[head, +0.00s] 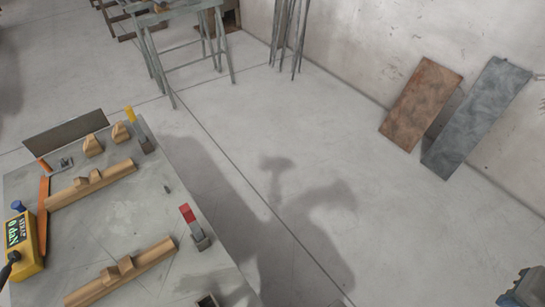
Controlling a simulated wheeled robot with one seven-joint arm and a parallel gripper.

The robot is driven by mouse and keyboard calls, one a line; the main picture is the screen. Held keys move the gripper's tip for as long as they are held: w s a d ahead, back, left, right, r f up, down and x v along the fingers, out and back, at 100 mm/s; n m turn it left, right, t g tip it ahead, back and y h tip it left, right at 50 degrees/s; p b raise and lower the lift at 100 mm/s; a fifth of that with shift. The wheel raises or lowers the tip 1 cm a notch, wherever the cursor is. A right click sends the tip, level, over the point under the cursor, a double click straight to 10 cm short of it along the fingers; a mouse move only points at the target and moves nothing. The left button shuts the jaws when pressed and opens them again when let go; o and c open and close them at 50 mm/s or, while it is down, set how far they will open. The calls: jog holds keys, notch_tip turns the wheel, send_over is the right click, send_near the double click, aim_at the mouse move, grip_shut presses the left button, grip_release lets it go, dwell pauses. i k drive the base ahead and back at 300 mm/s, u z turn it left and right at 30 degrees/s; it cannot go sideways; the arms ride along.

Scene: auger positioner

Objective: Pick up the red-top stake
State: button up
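The red-top stake (187,213) stands near the right edge of the grey table in the head view. Its top is a red block, and below it a grey metal part (199,238) reaches down to the table surface. It leans slightly in the picture, and nothing is touching the red top. A similar stake with a yellow top (130,115) stands at the table's far right corner. My gripper cannot be made out in this view.
The grey table (125,220) also holds wooden rails (92,185) with blocks, an orange bar (43,210) and a yellow device (25,250). Open floor lies right of the table. Two panels (420,105) lean on the wall. A blue-grey thing (522,290) is cut off bottom right.

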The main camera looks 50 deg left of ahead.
aim_at(186, 212)
jog(key=i, duration=1.5)
jog(key=u, duration=3.65)
jog(key=i, duration=1)
